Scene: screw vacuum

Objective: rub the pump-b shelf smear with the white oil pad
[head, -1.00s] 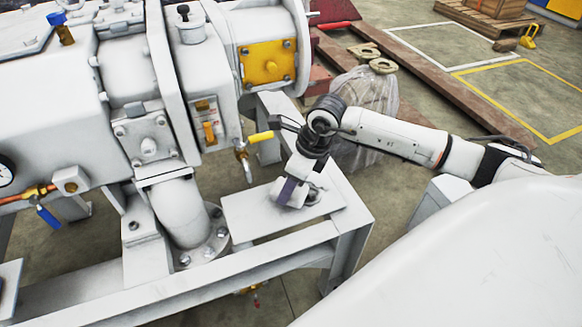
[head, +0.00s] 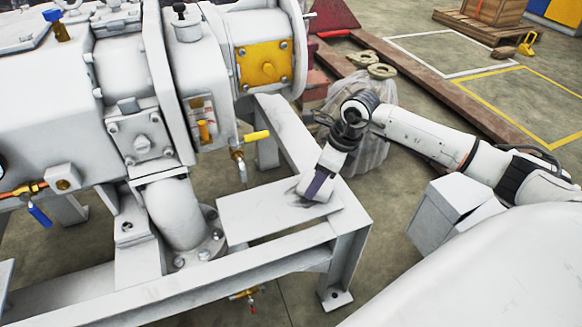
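The pump-b shelf (head: 255,222) is a pale flat plate on the white pump frame, below the pump body. A dark grey smear (head: 294,193) shows on its right part, partly hidden by my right gripper. My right gripper (head: 314,192) points down onto the shelf at the smear, with a purple-grey band on its visible side. I cannot make out the white oil pad apart from the pale gripper and shelf. The fingertips are too small and covered to tell whether they are shut on it. My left gripper is out of view.
A yellow-handled valve (head: 256,137) hangs at the shelf's back edge, left of my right gripper. The white frame rail (head: 200,285) runs along the front. A plastic-wrapped bundle (head: 372,150) stands on the floor behind the arm. Open floor lies to the right.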

